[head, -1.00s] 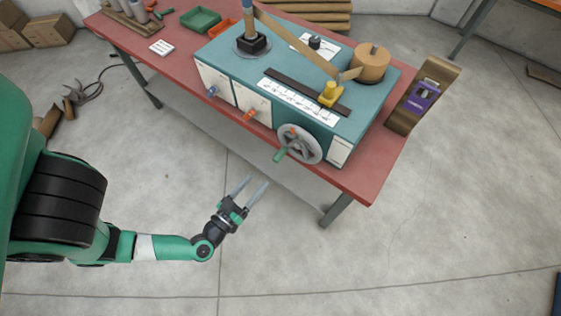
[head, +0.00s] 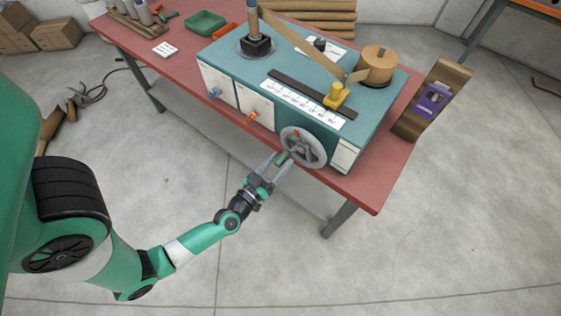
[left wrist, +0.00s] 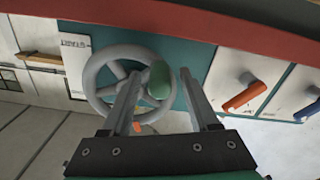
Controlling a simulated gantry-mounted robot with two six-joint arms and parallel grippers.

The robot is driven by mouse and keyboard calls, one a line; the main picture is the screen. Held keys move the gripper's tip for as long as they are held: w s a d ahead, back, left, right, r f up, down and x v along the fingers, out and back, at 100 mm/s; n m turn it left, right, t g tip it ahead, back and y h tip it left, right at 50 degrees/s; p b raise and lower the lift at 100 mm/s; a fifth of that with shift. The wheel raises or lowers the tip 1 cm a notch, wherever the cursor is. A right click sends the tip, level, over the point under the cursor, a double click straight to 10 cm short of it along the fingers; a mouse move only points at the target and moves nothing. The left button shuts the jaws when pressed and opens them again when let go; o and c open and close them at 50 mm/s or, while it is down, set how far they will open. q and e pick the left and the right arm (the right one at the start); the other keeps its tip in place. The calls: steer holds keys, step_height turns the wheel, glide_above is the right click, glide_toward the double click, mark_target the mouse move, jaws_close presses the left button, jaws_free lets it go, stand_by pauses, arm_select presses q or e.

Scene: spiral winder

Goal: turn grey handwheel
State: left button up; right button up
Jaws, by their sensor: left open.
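The grey handwheel (head: 304,147) is on the front face of the teal winder box, near its right end. It has spokes and a green handle (head: 283,158) sticking out from its rim. In the left wrist view the wheel (left wrist: 95,74) is left of centre and the green handle (left wrist: 159,80) shows between my finger tips. My left gripper (head: 278,160) is open, with its fingers reaching up to the handle, one on each side. Whether they touch it I cannot tell. My right gripper is in neither view.
The winder box (head: 362,128) stands on a red table (head: 180,65). An orange knob (left wrist: 244,97) and a blue knob (left wrist: 305,112) are beside the wheel. A yellow slider (head: 337,95) is on top. The floor before the table is clear.

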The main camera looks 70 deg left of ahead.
arm_select(q)
steer(key=shift+w+a, duration=0.2)
steer(key=shift+w, duration=0.15)
jaws_close()
stand_by(1.2)
